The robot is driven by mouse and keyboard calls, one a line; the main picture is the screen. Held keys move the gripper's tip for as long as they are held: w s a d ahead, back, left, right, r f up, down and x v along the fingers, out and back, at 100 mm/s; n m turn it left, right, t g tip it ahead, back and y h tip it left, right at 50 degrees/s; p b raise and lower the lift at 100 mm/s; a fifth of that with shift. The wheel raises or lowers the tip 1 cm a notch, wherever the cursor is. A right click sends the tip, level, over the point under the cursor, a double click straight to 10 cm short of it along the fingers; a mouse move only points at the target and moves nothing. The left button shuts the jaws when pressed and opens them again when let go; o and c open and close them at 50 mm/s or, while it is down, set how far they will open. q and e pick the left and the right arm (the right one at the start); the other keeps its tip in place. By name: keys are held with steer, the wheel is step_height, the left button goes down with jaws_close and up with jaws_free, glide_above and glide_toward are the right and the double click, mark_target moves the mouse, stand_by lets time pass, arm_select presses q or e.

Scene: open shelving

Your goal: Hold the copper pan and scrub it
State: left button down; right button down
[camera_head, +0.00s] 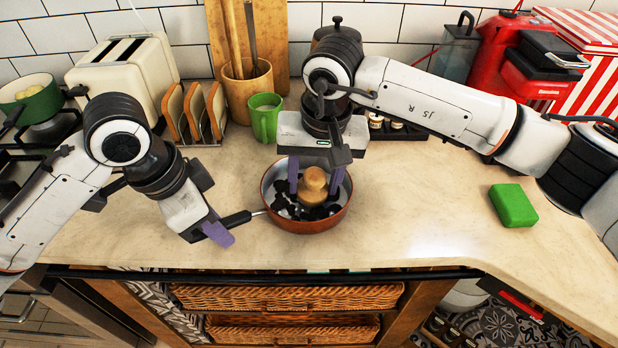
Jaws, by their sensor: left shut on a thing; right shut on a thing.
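The copper pan (306,226) stands on the counter near its front edge, with dark patches on its pale inside. Its black handle (236,219) points left. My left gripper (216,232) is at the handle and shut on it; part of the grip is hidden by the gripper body. My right gripper (318,182) points down over the pan and is shut on a round wooden scrubber (313,187). The scrubber is inside the pan, among the dark patches. Whether it touches the pan's bottom is hard to tell.
A green sponge (513,205) lies on the right of the counter (420,215). Behind the pan stand a green mug (265,117), a toast rack (194,112), a cream toaster (125,75) and a wooden utensil pot (246,90). A red coffee machine (500,60) stands at back right. The counter between pan and sponge is clear.

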steer(key=shift+d, duration=1.05)
steer(key=shift+w+a+f, duration=0.1)
steer(key=shift+w+a, duration=0.1)
steer(key=shift+w, duration=0.35)
steer(key=shift+w+a, duration=0.2)
steer(key=shift+w, duration=0.3)
steer(key=shift+a, duration=0.1)
steer(key=shift+w+a, duration=0.25)
steer(key=shift+a, duration=0.3)
steer(key=shift+w+a, duration=0.2)
steer(key=shift+a, duration=0.3)
steer(key=shift+a, duration=0.15)
steer(key=shift+s+a, duration=0.25)
steer(key=shift+a, duration=0.25)
steer(key=shift+s+a, duration=0.25)
steer(key=shift+a, duration=0.2)
steer(key=shift+s+a, duration=0.1)
steer(key=shift+s, duration=0.05)
